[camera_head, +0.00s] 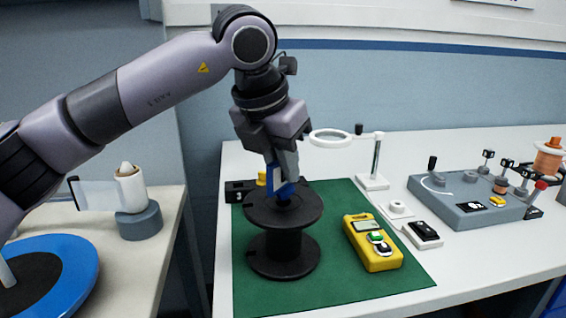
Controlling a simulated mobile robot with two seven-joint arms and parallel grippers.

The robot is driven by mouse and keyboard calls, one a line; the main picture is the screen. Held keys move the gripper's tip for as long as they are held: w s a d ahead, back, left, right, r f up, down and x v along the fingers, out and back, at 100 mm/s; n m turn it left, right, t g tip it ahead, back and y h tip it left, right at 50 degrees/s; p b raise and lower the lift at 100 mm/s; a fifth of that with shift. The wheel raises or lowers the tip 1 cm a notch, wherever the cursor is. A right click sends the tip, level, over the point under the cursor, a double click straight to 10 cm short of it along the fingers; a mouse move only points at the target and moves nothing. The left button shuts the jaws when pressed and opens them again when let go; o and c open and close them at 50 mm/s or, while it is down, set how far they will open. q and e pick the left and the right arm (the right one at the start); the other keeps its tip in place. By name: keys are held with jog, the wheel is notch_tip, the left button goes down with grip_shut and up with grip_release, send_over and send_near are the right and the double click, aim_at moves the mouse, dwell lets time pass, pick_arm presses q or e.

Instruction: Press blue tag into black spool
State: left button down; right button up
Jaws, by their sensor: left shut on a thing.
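A black spool (284,258) stands upright on the green mat (330,286), with its round top flange facing up. My left gripper (284,180) comes down from above, directly over the spool's top. It is shut on the blue tag (285,188), which points down at the middle of the top flange. The tag's lower end is at the spool's centre; I cannot tell how deep it sits in the hole. My right gripper is not in view.
A yellow meter (372,243) lies on the mat right of the spool. A magnifier stand (375,165) and a grey pulley box (465,200) are farther right. A white cone spool (130,188) and blue disc (75,272) stand on the left table.

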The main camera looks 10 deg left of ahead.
pick_arm(q)
jog(key=shift+f, duration=0.15)
jog(key=shift+f+b, duration=1)
jog(key=shift+f, duration=0.05)
jog(key=shift+s+f, duration=0.1)
jog(key=shift+f, duration=0.15)
jog(key=c, duration=1.1)
grip_release()
jog(key=shift+o, duration=0.2)
jog(key=shift+r, duration=0.1)
